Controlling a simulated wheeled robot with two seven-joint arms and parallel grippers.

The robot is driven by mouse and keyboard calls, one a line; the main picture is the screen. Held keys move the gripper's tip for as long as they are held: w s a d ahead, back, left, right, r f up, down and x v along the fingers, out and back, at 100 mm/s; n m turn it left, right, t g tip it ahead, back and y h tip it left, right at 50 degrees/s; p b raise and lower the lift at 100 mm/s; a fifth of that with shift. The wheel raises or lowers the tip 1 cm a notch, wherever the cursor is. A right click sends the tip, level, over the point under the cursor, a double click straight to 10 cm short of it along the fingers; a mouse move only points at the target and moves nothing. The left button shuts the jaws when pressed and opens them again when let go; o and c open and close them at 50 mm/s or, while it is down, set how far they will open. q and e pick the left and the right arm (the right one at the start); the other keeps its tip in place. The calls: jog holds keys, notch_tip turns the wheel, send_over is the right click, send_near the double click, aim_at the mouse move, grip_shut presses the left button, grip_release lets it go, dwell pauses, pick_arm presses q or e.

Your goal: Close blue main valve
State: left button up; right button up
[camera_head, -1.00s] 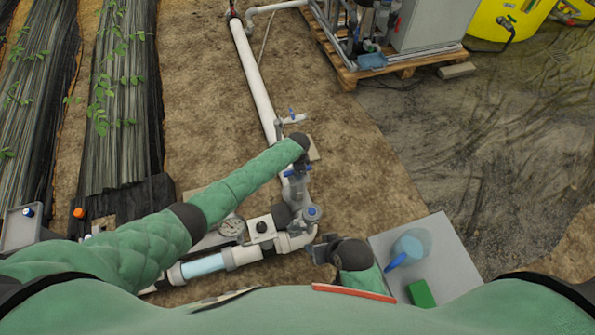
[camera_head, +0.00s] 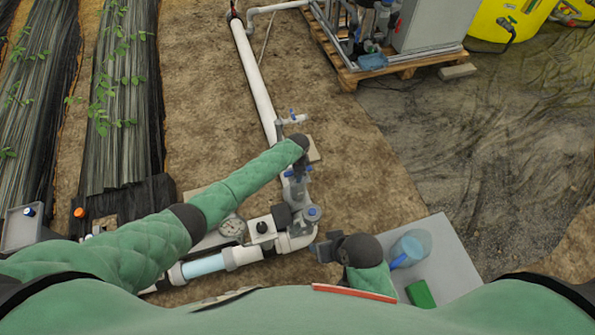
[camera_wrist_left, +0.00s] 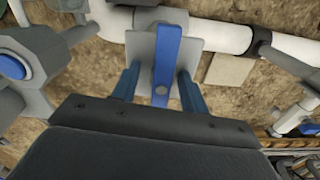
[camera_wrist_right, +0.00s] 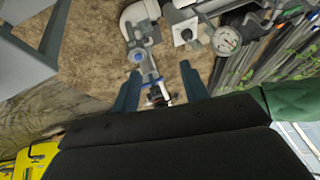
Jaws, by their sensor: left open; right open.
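The blue main valve handle (camera_wrist_left: 167,55) is a flat upright blue lever on a grey valve body in the left wrist view. My left gripper (camera_wrist_left: 158,69) is open, with one finger on each side of the lever's lower part. I see a gap on both sides. In the head view my left gripper (camera_head: 297,172) hangs over the pipe fitting, and my arm and gripper largely hide the lever. My right gripper (camera_head: 324,251) is open and empty, to the right of the pipe elbow. Its open fingers also show in the right wrist view (camera_wrist_right: 160,70).
A blue-capped fitting (camera_head: 312,213) and a round gauge (camera_head: 232,227) are close by on the pipework. A small blue-handled valve (camera_head: 292,113) lies farther up the pipe.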

pick_arm(q)
notch_tip(320, 180, up, 7)
jog(key=p, duration=0.6)
jog(key=shift+w+r, duration=0.1)
jog(key=shift+r, duration=0.1)
jog(key=shift+r+p, duration=0.1)
jog(key=shift+p, duration=0.2)
pick_arm(e)
jog(key=s+d+r+g+h, duration=0.2)
jog(key=s+d+r, duration=0.1)
jog(key=d+r, duration=0.65)
pick_arm(q)
jog(key=shift+r+p, duration=0.95)
jog(key=shift+r, duration=0.15)
pick_arm(e)
jog(key=x, duration=0.7)
jog(key=shift+f+m+g+h, duration=0.25)
jog(key=shift+m+g+h, duration=0.05)
jog(key=shift+m, duration=0.1)
jog(key=shift+w, duration=0.15)
